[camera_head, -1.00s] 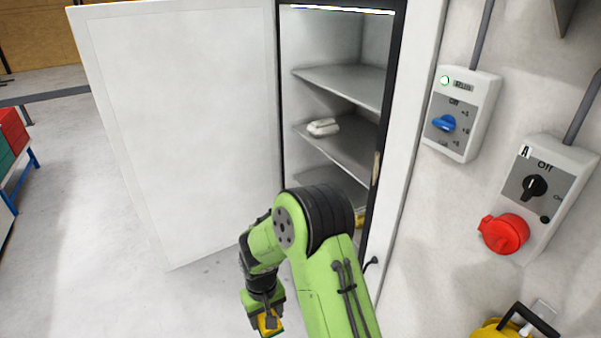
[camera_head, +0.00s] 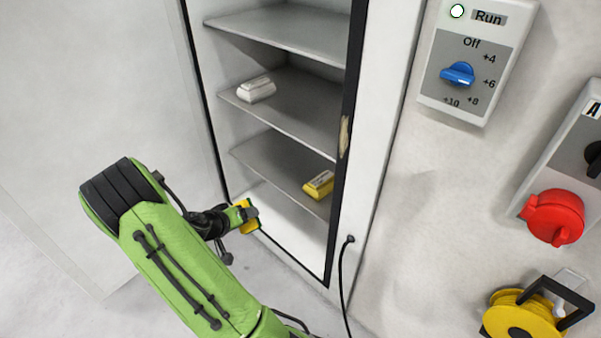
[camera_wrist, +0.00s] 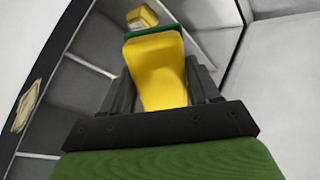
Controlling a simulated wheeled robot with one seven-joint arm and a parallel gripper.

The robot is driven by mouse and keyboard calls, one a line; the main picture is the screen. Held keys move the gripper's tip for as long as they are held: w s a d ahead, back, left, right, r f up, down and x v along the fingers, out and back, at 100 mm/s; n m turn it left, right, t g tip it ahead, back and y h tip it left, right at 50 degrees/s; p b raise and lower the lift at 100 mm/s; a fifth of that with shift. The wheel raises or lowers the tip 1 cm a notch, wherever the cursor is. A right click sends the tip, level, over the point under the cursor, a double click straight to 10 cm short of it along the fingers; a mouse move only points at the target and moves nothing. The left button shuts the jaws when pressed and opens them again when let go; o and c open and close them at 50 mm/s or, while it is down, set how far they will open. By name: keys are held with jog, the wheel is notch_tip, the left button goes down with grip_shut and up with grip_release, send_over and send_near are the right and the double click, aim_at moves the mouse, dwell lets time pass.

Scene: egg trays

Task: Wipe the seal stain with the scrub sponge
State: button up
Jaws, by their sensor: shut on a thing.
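My gripper (camera_head: 247,214) is shut on the scrub sponge (camera_head: 250,221), yellow with a green scrub face. In the wrist view the sponge (camera_wrist: 158,75) sits between the two dark fingers. The seal stain (camera_head: 344,137) is a beige-brown smear on the black door seal at the right edge of the cabinet opening. It also shows at the left in the wrist view (camera_wrist: 27,105). My gripper is low and to the left of the stain, near the lower front of the cabinet opening, and the sponge is apart from the stain.
The open cabinet has grey shelves (camera_head: 290,110) holding a white carton (camera_head: 256,89) and a yellow carton (camera_head: 319,185). Its door (camera_head: 90,130) stands open at left. At right are a blue-knob control box (camera_head: 470,75), a red socket (camera_head: 555,216), a yellow cable reel (camera_head: 520,318) and a hanging cable (camera_head: 343,280).

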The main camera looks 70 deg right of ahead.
jog(key=s+d+r+m+g+h, duration=0.1)
jog(key=s+d+r+g+h, duration=0.2)
jog(key=s+d+r, duration=0.3)
jog(key=s+d+r+m+g+h+b, duration=0.1)
jog(key=s+d+r+m+g+h, duration=0.1)
jog(key=s+d+r, duration=0.4)
jog(key=s+d+g+h, duration=0.1)
jog(key=s+d, duration=0.4)
jog(key=d, duration=0.1)
jog(key=shift+s+d+r, duration=0.25)
jog(key=shift+d+r, duration=0.15)
jog(key=shift+b+x, duration=0.3)
jog(key=shift+x, duration=0.75)
